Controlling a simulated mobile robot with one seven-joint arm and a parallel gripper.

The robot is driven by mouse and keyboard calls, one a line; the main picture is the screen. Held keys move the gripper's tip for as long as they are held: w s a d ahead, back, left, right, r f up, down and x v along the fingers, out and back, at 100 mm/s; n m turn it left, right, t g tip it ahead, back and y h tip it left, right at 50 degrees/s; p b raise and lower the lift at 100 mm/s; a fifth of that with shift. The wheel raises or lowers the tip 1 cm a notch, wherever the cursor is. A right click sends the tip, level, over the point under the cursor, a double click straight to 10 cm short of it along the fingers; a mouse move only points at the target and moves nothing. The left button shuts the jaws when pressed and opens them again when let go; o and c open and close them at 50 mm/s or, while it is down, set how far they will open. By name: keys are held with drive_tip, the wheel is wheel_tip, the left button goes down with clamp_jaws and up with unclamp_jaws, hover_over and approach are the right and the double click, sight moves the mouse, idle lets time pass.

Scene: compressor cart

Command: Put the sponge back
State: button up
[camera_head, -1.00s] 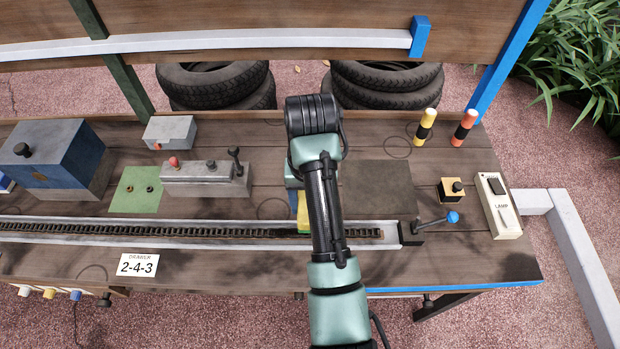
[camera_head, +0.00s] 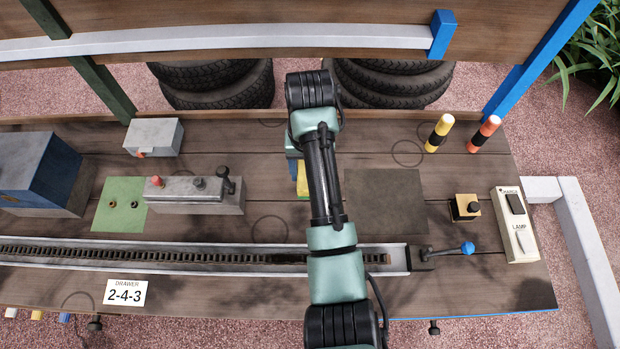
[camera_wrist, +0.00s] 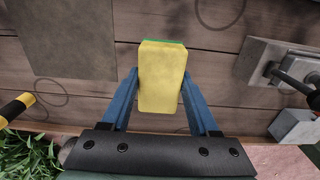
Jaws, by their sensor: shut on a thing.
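The sponge (camera_wrist: 161,78), yellow with a green layer at its far edge, is between the two blue fingers of my gripper (camera_wrist: 160,90) in the wrist view. The fingers touch it on both sides, and it is over the wooden bench top. In the head view only a yellow strip of the sponge (camera_head: 302,180) shows; my arm hides the rest and most of my gripper. A dark grey square patch (camera_head: 385,202) lies on the bench just right of my arm; it also shows in the wrist view (camera_wrist: 62,38). I cannot tell the sponge's exact height above the bench.
A chain rail (camera_head: 190,256) runs along the bench front, with a blue-knobbed lever (camera_head: 467,248) at its right end. A grey block with levers (camera_head: 195,194) and a green plate (camera_head: 119,205) stand left.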

wheel_tip(320, 180, down, 6)
drive_tip(key=shift+f, duration=0.1)
drive_tip(key=o, duration=1.2)
wheel_tip(320, 180, up, 12)
drive_tip(key=shift+r+p, duration=0.1)
drive_tip(key=shift+p, duration=0.8)
